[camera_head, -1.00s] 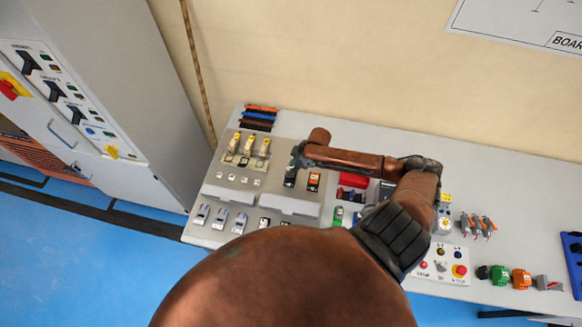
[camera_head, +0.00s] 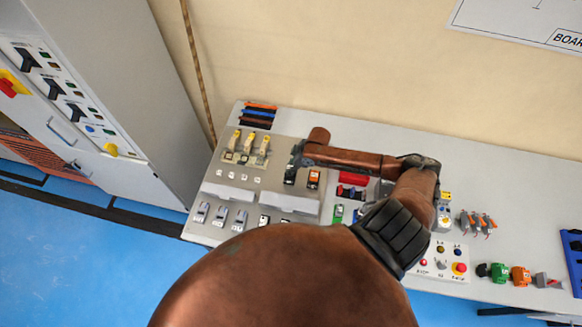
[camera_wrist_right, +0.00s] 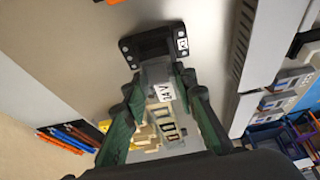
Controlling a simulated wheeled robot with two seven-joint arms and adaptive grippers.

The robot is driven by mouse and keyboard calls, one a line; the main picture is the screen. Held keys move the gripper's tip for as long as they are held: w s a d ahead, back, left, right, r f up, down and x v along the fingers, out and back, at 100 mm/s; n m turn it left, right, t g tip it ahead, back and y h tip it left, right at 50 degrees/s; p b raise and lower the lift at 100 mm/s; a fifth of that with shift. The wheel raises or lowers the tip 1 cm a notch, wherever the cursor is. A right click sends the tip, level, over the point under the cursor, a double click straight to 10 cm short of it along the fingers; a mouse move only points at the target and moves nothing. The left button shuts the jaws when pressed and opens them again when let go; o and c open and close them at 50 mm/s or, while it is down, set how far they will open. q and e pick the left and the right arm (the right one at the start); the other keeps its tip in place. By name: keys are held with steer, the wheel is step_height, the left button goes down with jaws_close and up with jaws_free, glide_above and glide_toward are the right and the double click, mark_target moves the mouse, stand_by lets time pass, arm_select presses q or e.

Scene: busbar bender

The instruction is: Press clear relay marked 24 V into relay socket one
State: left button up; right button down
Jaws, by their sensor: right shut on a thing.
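My right gripper (camera_wrist_right: 160,84) is shut on the clear relay (camera_wrist_right: 157,72), which carries a white label reading 24V. The relay's far end is at a black socket (camera_wrist_right: 150,45) with a small white tag, whose lettering is hard to read. They look lined up and touching, but I cannot tell how deep the relay sits. In the head view my right gripper (camera_head: 297,157) is at the black socket (camera_head: 290,178), and the relay is hidden there. An orange-topped part (camera_head: 314,178) sits in the place beside it. My left gripper is out of view.
Yellow-topped parts (camera_head: 248,143) stand left of my gripper. Dark and orange bars (camera_head: 260,115) lie at the bench's back left. A red part (camera_head: 352,179) lies to the right. A button panel (camera_head: 441,262) and coloured connectors (camera_head: 499,272) are further right.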

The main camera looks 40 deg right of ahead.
steer(key=shift+p, duration=0.65)
stand_by(1.1)
steer(key=shift+f+b, duration=0.75)
steer(key=shift+f, duration=0.6)
steer(key=c, duration=1.5)
jaws_free()
steer(key=shift+r, duration=0.15)
steer(key=v, duration=1.2)
steer(key=shift+d, duration=0.1)
